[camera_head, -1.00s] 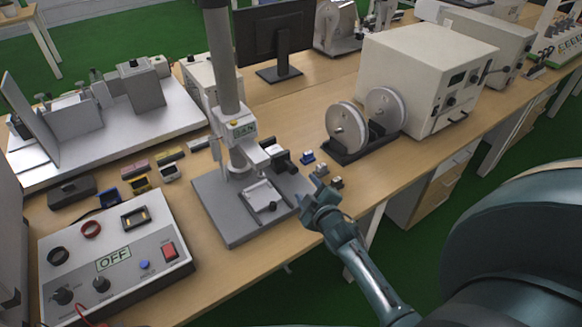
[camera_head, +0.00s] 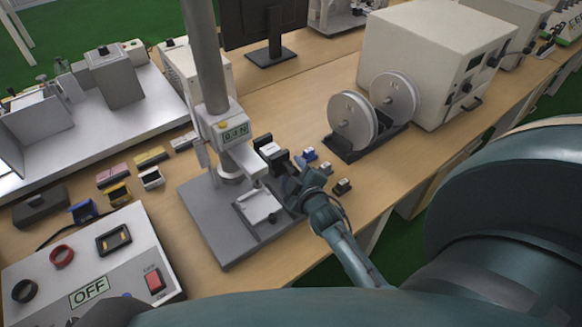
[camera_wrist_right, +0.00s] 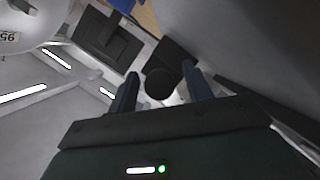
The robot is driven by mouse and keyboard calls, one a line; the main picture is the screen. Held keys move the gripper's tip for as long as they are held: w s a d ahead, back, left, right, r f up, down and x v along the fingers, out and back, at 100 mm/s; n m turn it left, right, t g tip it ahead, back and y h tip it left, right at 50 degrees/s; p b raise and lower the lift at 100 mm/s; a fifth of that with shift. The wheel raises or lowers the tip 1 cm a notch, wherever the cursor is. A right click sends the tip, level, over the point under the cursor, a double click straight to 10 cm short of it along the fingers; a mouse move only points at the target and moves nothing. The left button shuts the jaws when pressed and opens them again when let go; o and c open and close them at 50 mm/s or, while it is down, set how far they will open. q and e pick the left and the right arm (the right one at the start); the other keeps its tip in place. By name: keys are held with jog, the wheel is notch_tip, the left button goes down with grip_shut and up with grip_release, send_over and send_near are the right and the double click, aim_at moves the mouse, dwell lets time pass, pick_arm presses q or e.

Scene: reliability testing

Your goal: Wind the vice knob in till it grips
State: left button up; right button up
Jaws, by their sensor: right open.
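The small vice (camera_head: 270,150) has dark blocks at both ends and a pale part between them. It stands beside the test stand's column. In the right wrist view, one dark block (camera_wrist_right: 108,40) is at upper left and the other (camera_wrist_right: 182,55) is nearer to me. A round black vice knob (camera_wrist_right: 160,84) faces my camera. My right gripper (camera_head: 291,180) is at the vice's near end and hides the knob in the head view. Its two fingers (camera_wrist_right: 162,92) are open, one on each side of the knob, with gaps visible. My left gripper is not in view.
The test stand (camera_head: 205,215), with a gauge and flat base, is left of my gripper. Small blue (camera_head: 307,155) and dark (camera_head: 342,187) blocks lie to the right. Two spools (camera_head: 352,122) stand behind. A control box reading OFF (camera_head: 130,240) is at lower left.

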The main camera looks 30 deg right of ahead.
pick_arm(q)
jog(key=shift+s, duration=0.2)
pick_arm(e)
jog(key=shift+s, duration=0.15)
jog(key=shift+c, duration=0.3)
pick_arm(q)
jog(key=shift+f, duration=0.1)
pick_arm(e)
jog(key=c, duration=0.9)
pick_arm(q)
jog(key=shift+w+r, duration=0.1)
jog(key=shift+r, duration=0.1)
pick_arm(e)
jog(key=shift+r, duration=0.1)
